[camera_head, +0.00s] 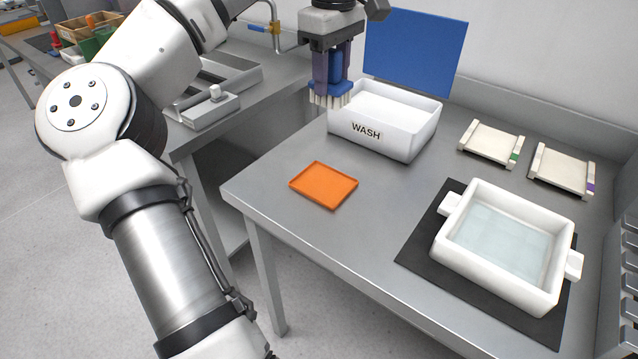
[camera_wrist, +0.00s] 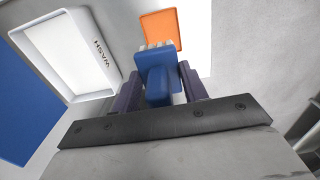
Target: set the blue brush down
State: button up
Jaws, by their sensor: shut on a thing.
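The blue brush (camera_head: 336,68) has a blue body and pale bristles pointing down. My gripper (camera_head: 331,75) is shut on it and holds it upright in the air, just left of the white WASH bin. In the wrist view the brush (camera_wrist: 156,75) sits between the two dark purple fingers of my gripper (camera_wrist: 158,85). Its bristle tips show against the orange tray in that view. The orange tray (camera_head: 323,185) lies flat and empty on the steel table, in front of the bin and below the brush. It also shows in the wrist view (camera_wrist: 163,28).
The WASH bin (camera_head: 372,145) stands at the table's back, with a blue panel (camera_head: 415,50) behind it. A white basin (camera_head: 460,255) sits on a dark mat (camera_head: 420,243) at right. Two pale racks (camera_head: 492,143) (camera_head: 562,171) lie behind it. The table is clear around the orange tray.

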jog(key=shift+w+a, duration=0.1)
jog(key=shift+a, duration=0.35)
notch_tip(320, 180, down, 20)
jog(key=shift+r+p, duration=0.15)
jog(key=shift+p, duration=0.4)
jog(key=shift+f, duration=0.2)
jog(key=o, duration=0.9)
jog(key=shift+r, duration=0.1)
